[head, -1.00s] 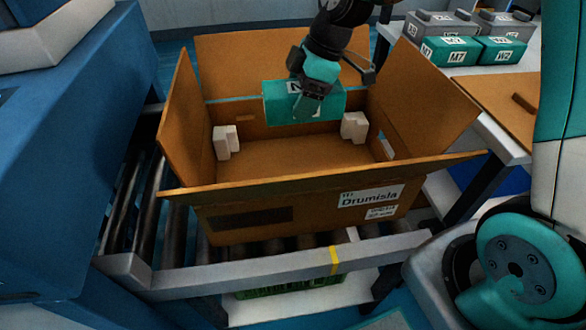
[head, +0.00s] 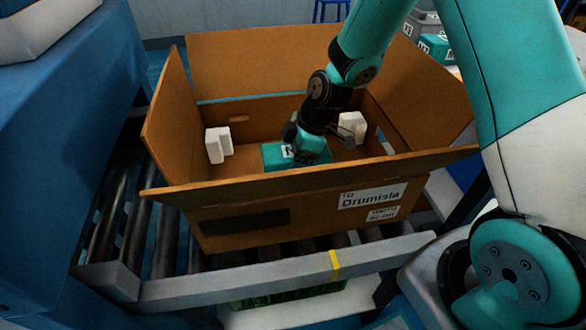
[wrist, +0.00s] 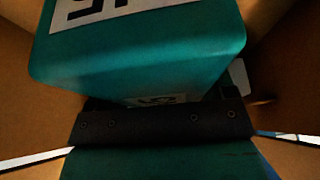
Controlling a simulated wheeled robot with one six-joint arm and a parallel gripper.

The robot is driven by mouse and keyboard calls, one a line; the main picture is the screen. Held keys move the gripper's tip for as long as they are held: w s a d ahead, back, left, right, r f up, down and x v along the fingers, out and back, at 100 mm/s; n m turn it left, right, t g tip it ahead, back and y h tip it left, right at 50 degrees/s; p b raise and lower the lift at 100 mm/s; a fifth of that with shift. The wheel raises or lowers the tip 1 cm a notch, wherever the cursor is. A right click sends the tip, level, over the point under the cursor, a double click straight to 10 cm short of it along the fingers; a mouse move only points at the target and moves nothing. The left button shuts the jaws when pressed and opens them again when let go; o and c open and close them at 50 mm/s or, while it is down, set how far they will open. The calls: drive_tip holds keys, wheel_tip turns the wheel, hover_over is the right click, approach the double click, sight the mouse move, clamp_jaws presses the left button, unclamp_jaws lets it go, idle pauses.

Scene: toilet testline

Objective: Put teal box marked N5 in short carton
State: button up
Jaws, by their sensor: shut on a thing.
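The teal box (head: 283,156) is down inside the open short carton (head: 245,196), in the middle between the carton's walls. Its lower part is hidden behind the carton's front wall, so I cannot tell whether it touches the floor. My gripper (head: 306,146) is shut on the teal box from above. In the wrist view the teal box (wrist: 140,60) fills the upper middle, with a white label partly showing a 5. A dark finger of my gripper (wrist: 160,122) lies across it. The carton's brown walls (wrist: 285,75) show around it.
White blocks (head: 217,145) stand inside the carton at the left, and another white block (head: 352,127) at the right. The carton's flaps stand open. It rests on a roller conveyor (head: 135,235). More teal and grey boxes (head: 437,48) are at the back right.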

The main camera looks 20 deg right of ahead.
drive_tip(key=shift+f, duration=1.75)
drive_tip(key=shift+f+b, duration=0.1)
drive_tip(key=shift+b, duration=0.2)
drive_tip(key=o, duration=1.1)
drive_tip(key=p+v, duration=0.2)
drive_tip(key=v, duration=1)
